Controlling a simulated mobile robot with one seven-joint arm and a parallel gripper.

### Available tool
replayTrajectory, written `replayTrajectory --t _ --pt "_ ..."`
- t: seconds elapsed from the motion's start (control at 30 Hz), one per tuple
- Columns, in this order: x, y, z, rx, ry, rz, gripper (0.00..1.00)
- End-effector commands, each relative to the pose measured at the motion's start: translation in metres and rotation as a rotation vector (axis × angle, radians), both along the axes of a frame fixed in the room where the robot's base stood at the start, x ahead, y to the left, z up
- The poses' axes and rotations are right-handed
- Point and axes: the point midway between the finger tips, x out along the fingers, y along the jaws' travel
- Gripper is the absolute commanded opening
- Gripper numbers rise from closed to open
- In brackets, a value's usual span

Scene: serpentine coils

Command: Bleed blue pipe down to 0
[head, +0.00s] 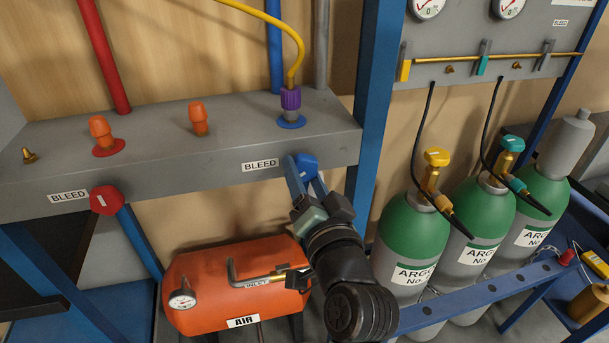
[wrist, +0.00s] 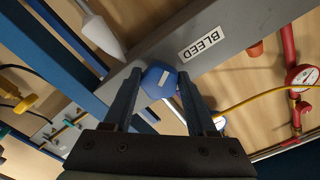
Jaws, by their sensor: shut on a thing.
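The blue bleed knob (head: 307,162) sits on the front face of the grey beam, right of a BLEED label (head: 260,165). In the wrist view the blue knob (wrist: 158,80) shows a white mark and lies between the fingertips. My gripper (head: 299,169) reaches up to it from below, with its fingers shut on the knob's sides; the wrist view shows the fingers (wrist: 160,88) too. The blue pipe (head: 274,45) rises behind the beam. A purple fitting with a blue base ring (head: 291,122) stands on top. No gauge for the blue pipe is readable.
A red bleed knob (head: 106,200) is left on the same beam (head: 190,150). A yellow hose (head: 295,45) runs to the purple fitting. Below are an orange air tank (head: 210,285) and, right, green-topped argon cylinders (head: 412,235). A blue post (head: 375,100) stands close right of the gripper.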

Motion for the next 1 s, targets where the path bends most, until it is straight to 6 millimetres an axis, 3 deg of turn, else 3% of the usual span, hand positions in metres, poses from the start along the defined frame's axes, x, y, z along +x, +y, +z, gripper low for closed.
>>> replayTrajectory --t 0.07,0.1,0.27,0.67,1.0 --pt "0.000 0.000 -0.001 -0.006 0.001 0.000 0.01" --pt "0.000 0.000 -0.001 -0.006 0.001 0.000 0.61" --pt "0.000 0.000 -0.001 -0.003 0.001 -0.001 0.87" --pt "-0.007 -0.003 -0.001 -0.001 -0.001 -0.002 0.87" --pt "-0.069 -0.019 -0.003 -0.001 0.001 -0.004 0.87"
